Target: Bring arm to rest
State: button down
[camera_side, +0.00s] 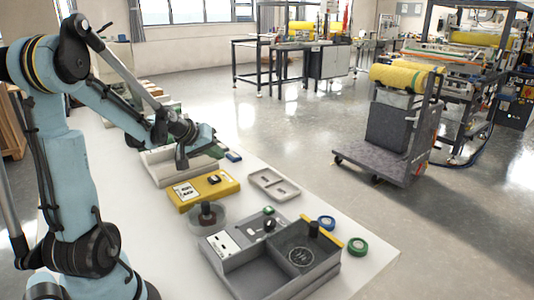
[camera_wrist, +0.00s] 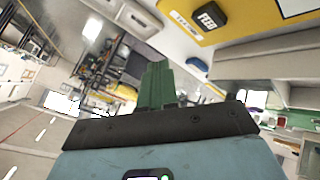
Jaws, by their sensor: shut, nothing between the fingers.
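My gripper (camera_wrist: 157,70) shows in the wrist view as two green fingers close together, with nothing between them. In the side view my gripper (camera_side: 215,151) is held above the white table (camera_side: 370,272), near the light grey tray behind the yellow box. It appears clear of the things on the table, though the arm hides part of that tray. My arm reaches from the left over the table, bent at the elbow.
A yellow box (camera_side: 226,183) with a black button (camera_wrist: 208,17) lies on the table. Near it are a small grey tray (camera_side: 280,178), a round clear dish (camera_side: 194,221), a grey compartment box (camera_side: 242,281), a blue ring (camera_side: 326,223) and a green ring (camera_side: 357,246). A cart stands on open floor.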

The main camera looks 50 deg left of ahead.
jog(key=s+d+r+m, duration=0.1)
jog(key=s+d+m, duration=0.1)
jog(key=d, duration=0.7)
jog(key=s+d+m+g+h, duration=0.1)
jog(key=s+d+m, duration=0.1)
jog(key=d+m, duration=0.3)
jog(key=s+d+r+m, duration=0.1)
jog(key=s+d+m, duration=0.1)
jog(key=d, duration=1.1)
jog(key=shift+d+r+m+h, duration=0.2)
jog(key=shift+r+m+h, duration=0.1)
jog(key=shift+m, duration=0.4)
